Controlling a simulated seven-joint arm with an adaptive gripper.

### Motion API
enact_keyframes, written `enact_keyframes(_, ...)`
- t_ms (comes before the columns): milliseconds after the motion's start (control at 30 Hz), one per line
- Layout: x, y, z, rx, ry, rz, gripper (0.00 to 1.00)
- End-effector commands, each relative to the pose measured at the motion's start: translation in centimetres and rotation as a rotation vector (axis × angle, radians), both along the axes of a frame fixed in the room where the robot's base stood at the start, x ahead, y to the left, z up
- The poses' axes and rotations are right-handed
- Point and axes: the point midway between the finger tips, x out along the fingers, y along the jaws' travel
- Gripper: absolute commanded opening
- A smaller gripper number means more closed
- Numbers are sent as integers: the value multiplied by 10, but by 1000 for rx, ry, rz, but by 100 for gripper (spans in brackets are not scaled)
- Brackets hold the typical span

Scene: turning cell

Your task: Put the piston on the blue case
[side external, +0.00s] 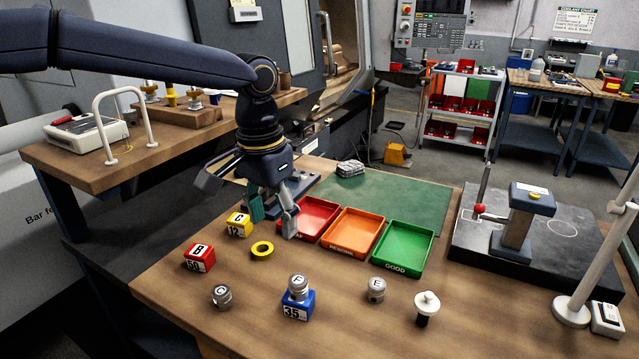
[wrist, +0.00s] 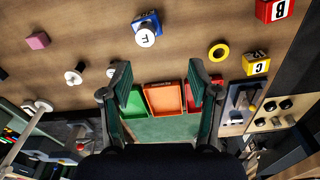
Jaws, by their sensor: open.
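A grey lettered metal cylinder, a piston by its look (side external: 298,287), stands upright on the blue case (side external: 297,307) marked 35. In the wrist view, this cylinder (wrist: 145,38) and the blue case (wrist: 152,17) are near the top. Two similar cylinders stand on the bench, one at left (side external: 222,296) and one at right (side external: 376,291); I cannot tell which one the task means. My gripper (side external: 272,215) is open and empty, behind the yellow ring and beside the red tray. In the wrist view its fingers (wrist: 158,82) are spread wide, with trays showing between them.
Red (side external: 306,217), orange (side external: 352,232) and green (side external: 403,248) trays stand behind the cylinders. A red case (side external: 199,258), yellow case (side external: 239,225) and yellow ring (side external: 262,250) are at left. A white-topped knob (side external: 427,308) stands at right.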

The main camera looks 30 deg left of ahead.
Motion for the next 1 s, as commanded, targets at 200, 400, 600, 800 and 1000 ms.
enact_keyframes(200, -78, 90, 51, -34, -181, 64, 61)
enact_keyframes(400, -157, 144, 46, -35, -338, 115, 61)
enact_keyframes(600, -197, 162, 27, -25, -425, 140, 61)
enact_keyframes(800, -203, 164, 22, -22, -437, 141, 61)
enact_keyframes(1000, -203, 164, 22, -22, -436, 141, 61)
